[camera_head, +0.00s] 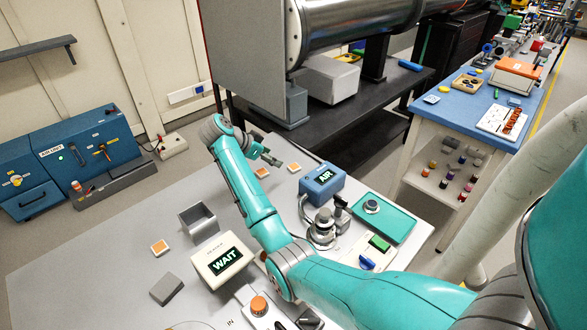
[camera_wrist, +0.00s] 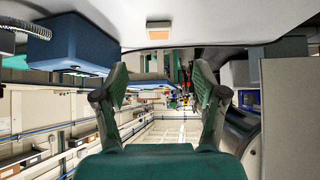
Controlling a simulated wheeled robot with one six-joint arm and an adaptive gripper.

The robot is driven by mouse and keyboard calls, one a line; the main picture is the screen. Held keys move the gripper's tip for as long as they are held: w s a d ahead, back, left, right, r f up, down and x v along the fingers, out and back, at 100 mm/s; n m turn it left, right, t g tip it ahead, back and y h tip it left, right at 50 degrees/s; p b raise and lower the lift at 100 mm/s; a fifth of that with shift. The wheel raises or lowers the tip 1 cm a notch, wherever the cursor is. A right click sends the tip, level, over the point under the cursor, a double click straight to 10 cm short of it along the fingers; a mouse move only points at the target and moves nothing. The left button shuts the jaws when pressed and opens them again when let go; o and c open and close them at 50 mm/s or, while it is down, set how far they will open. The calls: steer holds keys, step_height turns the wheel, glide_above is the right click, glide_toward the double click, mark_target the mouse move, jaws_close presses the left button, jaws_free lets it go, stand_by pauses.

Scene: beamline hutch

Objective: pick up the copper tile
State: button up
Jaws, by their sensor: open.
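Several small pale tiles with copper-orange centres lie on the grey table; I cannot tell which is the copper tile. One tile (camera_head: 262,172) is just below my gripper in the head view, another tile (camera_head: 294,168) is to its right, and a third tile (camera_head: 160,248) is at the left. My gripper (camera_head: 268,158) is open and empty above the far end of the table. In the wrist view, one orange-centred tile (camera_wrist: 158,31) shows at the top centre, apart from and beyond the open fingers (camera_wrist: 160,78).
A blue AIR box (camera_head: 322,184) stands right of the tiles, also at upper left in the wrist view (camera_wrist: 65,42). A WAIT display (camera_head: 222,262), an open grey box (camera_head: 197,221) and a grey block (camera_head: 166,288) stand nearer. A teal tray (camera_head: 385,226) is at the right.

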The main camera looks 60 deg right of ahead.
mark_target(293, 167)
steer(key=x, duration=1)
steer(key=shift+s+d+f, duration=0.2)
steer(key=shift+d+f, duration=0.05)
steer(key=c, duration=1)
